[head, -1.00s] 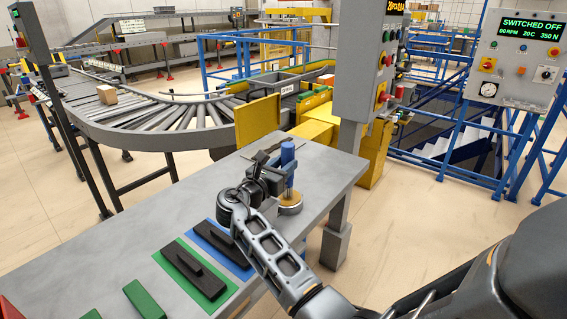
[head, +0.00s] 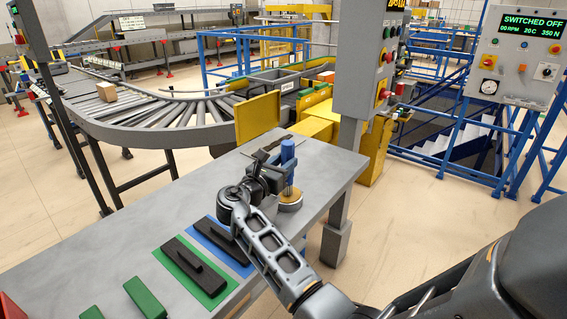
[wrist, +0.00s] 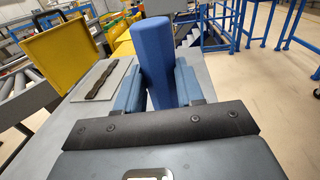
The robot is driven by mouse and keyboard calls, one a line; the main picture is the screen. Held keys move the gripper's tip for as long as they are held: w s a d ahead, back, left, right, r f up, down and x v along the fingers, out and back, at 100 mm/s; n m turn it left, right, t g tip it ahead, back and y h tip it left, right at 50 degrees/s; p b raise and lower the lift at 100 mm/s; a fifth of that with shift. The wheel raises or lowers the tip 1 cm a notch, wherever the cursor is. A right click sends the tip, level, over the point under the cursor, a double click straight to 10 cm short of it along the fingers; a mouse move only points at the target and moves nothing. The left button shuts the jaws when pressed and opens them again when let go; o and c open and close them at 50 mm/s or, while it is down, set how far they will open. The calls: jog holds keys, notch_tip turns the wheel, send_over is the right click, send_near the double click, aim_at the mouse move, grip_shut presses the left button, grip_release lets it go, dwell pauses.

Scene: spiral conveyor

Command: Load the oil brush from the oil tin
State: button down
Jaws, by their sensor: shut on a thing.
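The oil brush (head: 288,153) has a blue handle and stands upright at the right end of the grey table. Its handle (wrist: 157,58) also shows large in the wrist view, between two blue finger pads. My gripper (wrist: 160,82) is shut on this handle. The oil tin (head: 290,203) is a low round tin with a tan top, directly under the brush. The brush's lower end meets the tin's top; how deep it sits I cannot tell.
A grey plate with a dark strip (wrist: 102,78) lies beside the brush. Black parts (head: 190,264) lie on green and blue mats, with green blocks (head: 145,298) nearer. A yellow panel (head: 258,118) stands behind the table. A control box (head: 368,60) rises at the back right.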

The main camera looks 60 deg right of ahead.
jog(key=shift+f, duration=0.6)
dwell(1.1)
notch_tip(320, 180, up, 3)
jog(key=shift+f+p, duration=0.15)
jog(key=shift+p, duration=1.05)
jog(key=shift+r, duration=2.35)
